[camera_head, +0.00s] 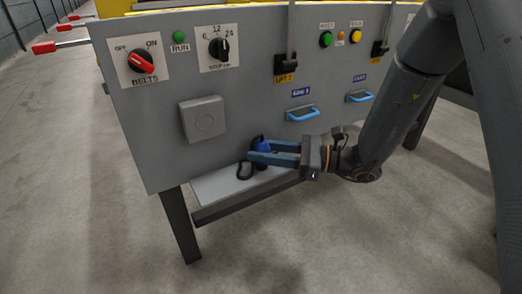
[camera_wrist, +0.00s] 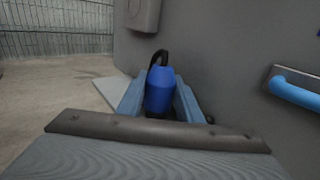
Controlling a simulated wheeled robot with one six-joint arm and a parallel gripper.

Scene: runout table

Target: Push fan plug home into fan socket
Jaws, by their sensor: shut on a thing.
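The fan plug is a blue body with a black cable; it shows in the head view (camera_head: 263,145) and in the wrist view (camera_wrist: 159,92). My gripper (camera_head: 256,154) is shut on it, with one blue finger on each side in the wrist view (camera_wrist: 160,100). A black cable (camera_head: 244,171) loops down beside the plug. The plug is apart from this box.
The grey panel (camera_head: 165,100) carries a red belts switch (camera_head: 141,62), a black knob (camera_head: 219,48) and blue handles (camera_head: 303,114). A pale shelf (camera_head: 222,187) lies below the plug, and a dark table leg (camera_head: 181,222) stands at left. The floor in front is clear.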

